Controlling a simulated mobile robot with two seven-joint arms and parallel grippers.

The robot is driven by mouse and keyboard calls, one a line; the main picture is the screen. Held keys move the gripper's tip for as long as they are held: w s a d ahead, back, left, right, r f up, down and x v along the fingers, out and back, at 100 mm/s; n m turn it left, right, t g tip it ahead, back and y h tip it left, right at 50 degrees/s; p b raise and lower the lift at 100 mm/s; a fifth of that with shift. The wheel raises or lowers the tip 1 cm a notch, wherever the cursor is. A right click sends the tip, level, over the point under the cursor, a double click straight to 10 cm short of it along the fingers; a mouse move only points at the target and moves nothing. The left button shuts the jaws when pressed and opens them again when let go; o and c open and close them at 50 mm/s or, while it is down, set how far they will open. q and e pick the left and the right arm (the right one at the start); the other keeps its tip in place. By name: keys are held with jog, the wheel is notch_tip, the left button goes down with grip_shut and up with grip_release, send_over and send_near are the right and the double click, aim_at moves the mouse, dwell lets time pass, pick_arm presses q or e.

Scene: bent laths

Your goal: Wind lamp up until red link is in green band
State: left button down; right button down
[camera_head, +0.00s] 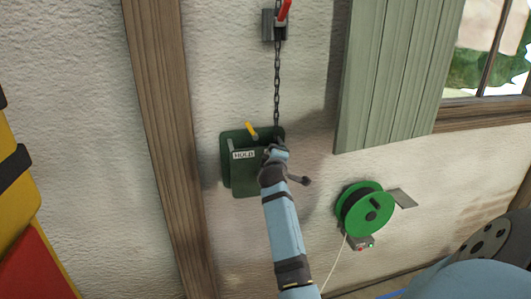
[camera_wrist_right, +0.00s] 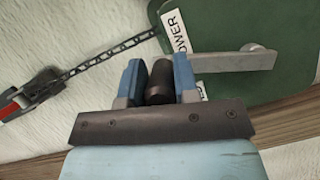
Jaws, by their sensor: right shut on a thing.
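A dark green winch box (camera_head: 238,185) with a HOLD label (camera_head: 243,155) and a yellow lever (camera_head: 251,131) is fixed to the wall. My right gripper (camera_head: 272,152) is in front of its right side. In the right wrist view, my right gripper (camera_wrist_right: 158,82) is shut on the dark crank knob (camera_wrist_right: 159,80), at the end of a grey crank arm (camera_wrist_right: 235,61). A chain (camera_head: 277,90) runs up from the winch to a grey bracket (camera_head: 268,24). A red piece (camera_head: 283,12) shows there, cut by the top edge. I see no lamp or green band. My left gripper is out of view.
A green reel (camera_head: 365,208) with a pale cord sits on the wall to the right. A wooden post (camera_head: 160,120) stands left of the winch. A grey-green shutter (camera_head: 395,75) and a window are at upper right. Yellow and red objects stand at far left.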

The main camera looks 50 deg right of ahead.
jog(key=shift+d+r, duration=0.15)
jog(key=shift+r, duration=0.2)
jog(key=c, duration=1)
grip_release()
jog(key=shift+s, duration=0.1)
jog(key=shift+o, duration=0.7)
jog(key=shift+f, duration=0.2)
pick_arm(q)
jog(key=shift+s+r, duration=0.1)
pick_arm(e)
jog(key=shift+f, duration=0.1)
